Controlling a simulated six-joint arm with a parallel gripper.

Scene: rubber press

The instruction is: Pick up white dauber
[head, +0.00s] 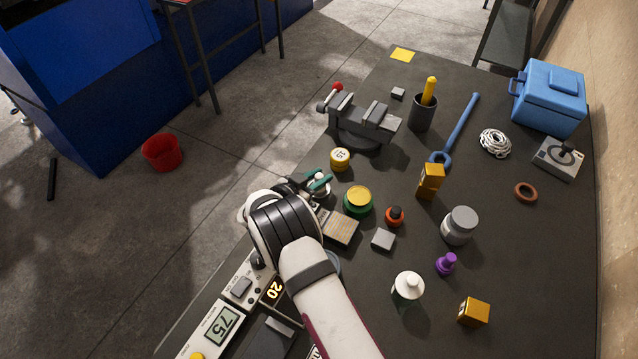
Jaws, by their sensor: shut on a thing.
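My gripper (317,185) is at the table's left edge, beyond the white and black wrist of my arm. Its green fingers are shut on a small white thing, which looks like the white dauber (317,176). Only its top shows between the fingers; the rest is hidden. I cannot tell whether it touches the table. A purple dauber-shaped piece (446,264) and an orange-red one with a black knob (395,216) stand to the right.
A yellow-topped green tin (358,201) and a yellow round tin (340,159) stand close to my gripper. A vise (362,122) is farther back. A white bottle (408,287), grey jar (459,225) and orange boxes (431,181) stand right.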

